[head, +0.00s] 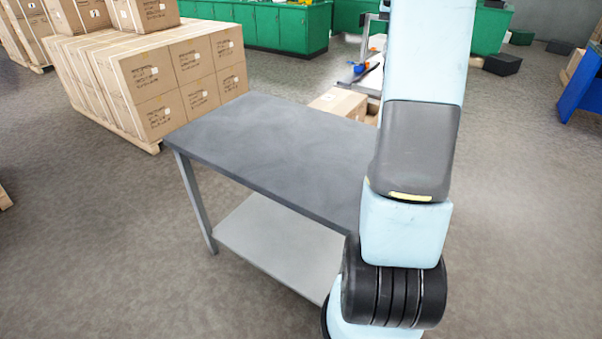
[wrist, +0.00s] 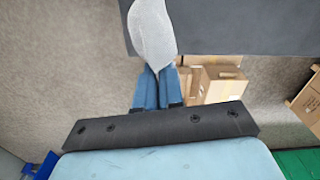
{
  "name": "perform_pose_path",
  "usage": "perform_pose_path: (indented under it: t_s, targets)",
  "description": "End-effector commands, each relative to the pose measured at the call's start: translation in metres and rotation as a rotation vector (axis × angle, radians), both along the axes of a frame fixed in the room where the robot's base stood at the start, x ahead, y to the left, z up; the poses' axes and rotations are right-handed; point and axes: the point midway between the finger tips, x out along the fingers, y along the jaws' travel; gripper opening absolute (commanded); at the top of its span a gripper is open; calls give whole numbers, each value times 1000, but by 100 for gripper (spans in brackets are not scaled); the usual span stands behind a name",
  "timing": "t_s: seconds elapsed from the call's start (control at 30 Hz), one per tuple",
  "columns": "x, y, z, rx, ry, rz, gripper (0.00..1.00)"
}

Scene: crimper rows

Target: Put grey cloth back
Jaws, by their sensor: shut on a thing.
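In the wrist view my gripper (wrist: 158,70) is shut on the light grey cloth (wrist: 152,30). The cloth extends from the fingertips to the top edge of the picture, where it is cut off. It overlaps the left part of the dark table top (wrist: 245,28) in that view; I cannot tell whether it touches the table. In the head view the gray table (head: 265,145) has a bare visible top. The cloth and my gripper do not show there; my arm covers the table's right end.
The table has a lower shelf (head: 285,245) that looks empty. Stacked cardboard boxes (head: 160,85) stand behind it at the left. A carton (head: 340,103) is just behind the table, and green cabinets (head: 270,25) line the back. The floor at the front left is clear.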

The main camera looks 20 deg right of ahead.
Motion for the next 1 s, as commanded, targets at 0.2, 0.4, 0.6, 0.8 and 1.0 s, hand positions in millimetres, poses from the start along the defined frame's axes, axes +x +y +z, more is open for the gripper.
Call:
perform_pose_path:
  t_s: [0.2, 0.4, 0.6, 0.8, 1.0]
  targets:
    - [-8, -9, 0, -1, 1, -21, 0]
    - [-5, -4, 0, 0, 0, -13, 0]
    - [-3, 3, -1, -1, -1, 18, 0]
    - [-1, 31, -14, 3, -1, 200, 0]
    - [-4, 71, -33, 6, -3, 485, 0]
